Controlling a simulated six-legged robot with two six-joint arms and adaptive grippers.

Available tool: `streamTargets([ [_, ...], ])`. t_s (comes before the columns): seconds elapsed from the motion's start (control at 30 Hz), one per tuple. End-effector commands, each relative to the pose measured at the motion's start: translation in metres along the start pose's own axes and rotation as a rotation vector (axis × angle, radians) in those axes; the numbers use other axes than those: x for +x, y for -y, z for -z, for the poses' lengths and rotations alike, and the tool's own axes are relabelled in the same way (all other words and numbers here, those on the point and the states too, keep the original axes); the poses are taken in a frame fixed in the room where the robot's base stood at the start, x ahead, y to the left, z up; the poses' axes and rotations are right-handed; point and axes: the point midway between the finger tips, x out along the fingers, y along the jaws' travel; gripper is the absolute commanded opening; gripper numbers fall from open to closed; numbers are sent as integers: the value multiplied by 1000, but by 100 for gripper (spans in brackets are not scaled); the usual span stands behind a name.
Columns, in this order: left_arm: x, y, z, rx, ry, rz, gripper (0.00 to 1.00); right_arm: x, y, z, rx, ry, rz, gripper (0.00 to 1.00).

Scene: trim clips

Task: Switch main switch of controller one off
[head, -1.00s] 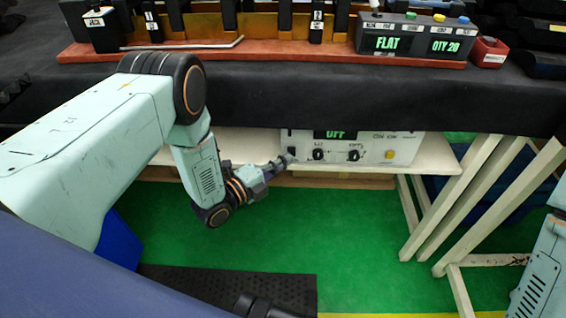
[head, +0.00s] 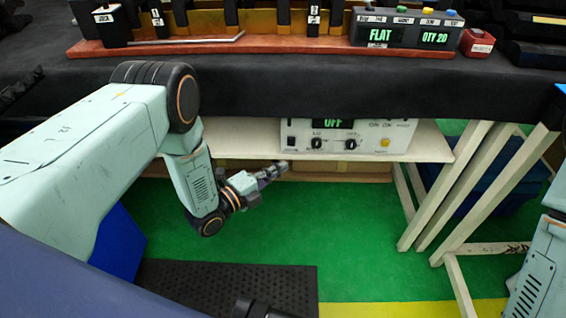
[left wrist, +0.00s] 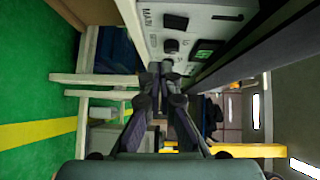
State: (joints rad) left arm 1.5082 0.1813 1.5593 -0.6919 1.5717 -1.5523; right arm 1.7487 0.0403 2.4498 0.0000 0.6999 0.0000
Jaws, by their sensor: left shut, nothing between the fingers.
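The white controller (head: 400,130) stands on a shelf under the bench. Its green display (head: 332,124) reads OFF. Its main switch (head: 291,141) is a small black rocker at the left end of the panel. In the left wrist view the switch (left wrist: 175,21) shows beside the MAIN label, near the top. My left gripper (head: 281,166) is shut and empty, just below the panel's lower left part and apart from the switch. Its fingertips (left wrist: 160,68) meet in the left wrist view. My right gripper is not in view.
The pale shelf (head: 430,145) runs under the controller, and the black-covered bench edge (head: 300,90) overhangs it. White slanted legs (head: 455,190) stand to the right. A black mat (head: 220,285) lies on the green floor.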

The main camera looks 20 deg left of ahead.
Motion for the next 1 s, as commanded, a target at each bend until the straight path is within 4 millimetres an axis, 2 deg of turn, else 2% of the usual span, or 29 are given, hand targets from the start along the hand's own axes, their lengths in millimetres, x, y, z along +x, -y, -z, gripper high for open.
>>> streamTargets([
  [0.03, -12, 1, -2, -3, 4, -1, 0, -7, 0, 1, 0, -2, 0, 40],
  [0.2, -43, -4, -2, -1, 2, -1, 0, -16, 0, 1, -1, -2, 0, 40],
  [0.4, -67, -8, -3, 0, 1, 2, 0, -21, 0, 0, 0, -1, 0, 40],
  [0.6, -75, -10, -2, 1, -1, 2, 0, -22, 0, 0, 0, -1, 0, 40],
  [1.0, -76, -10, 0, 1, -1, 2, 0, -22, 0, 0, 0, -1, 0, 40],
])
